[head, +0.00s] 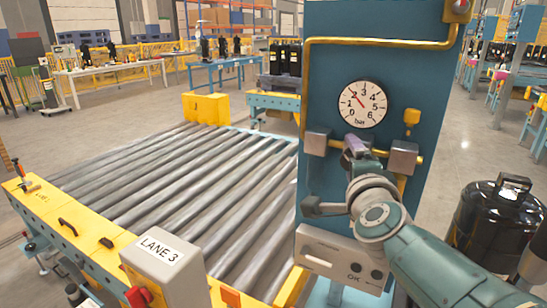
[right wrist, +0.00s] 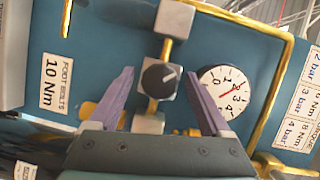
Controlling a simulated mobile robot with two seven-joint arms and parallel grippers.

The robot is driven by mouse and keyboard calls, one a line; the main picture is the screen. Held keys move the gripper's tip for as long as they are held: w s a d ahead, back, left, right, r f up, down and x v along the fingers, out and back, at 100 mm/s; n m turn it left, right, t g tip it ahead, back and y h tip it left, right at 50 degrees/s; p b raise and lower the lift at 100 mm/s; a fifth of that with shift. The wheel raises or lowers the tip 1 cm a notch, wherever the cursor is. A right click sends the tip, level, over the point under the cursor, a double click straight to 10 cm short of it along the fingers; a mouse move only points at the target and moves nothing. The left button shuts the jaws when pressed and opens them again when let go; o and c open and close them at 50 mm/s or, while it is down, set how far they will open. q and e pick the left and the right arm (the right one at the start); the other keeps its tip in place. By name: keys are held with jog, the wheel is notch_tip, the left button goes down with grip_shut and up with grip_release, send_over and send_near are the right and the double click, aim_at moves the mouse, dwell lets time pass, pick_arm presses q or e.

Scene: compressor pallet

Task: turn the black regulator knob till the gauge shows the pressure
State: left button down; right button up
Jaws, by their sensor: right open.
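The black regulator knob (right wrist: 158,81) has a white mark and sits on a grey block in the brass pipe, in the right wrist view. In the head view my gripper hides it. My right gripper (right wrist: 165,98) is open, its purple fingers on either side of the knob, with visible gaps. In the head view the right gripper (head: 356,147) is at the panel's pipe, below the gauge. The round white gauge (head: 364,103) reads 0 to 6 bar; its red needle points near 2. The gauge also shows in the right wrist view (right wrist: 224,92). My left gripper is not in view.
The blue panel (head: 335,75) carries a brass pipe, grey blocks and a yellow fitting (head: 411,117). A card with bar values (right wrist: 302,128) is beside the gauge. A roller conveyor (head: 190,180) lies to the left. A black tank (head: 497,215) stands at right.

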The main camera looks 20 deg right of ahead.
jog(key=p+v, duration=0.5)
jog(key=v, duration=0.4)
jog(key=shift+s+a, duration=0.25)
jog(key=shift+s, duration=0.1)
jog(key=shift+r, duration=0.1)
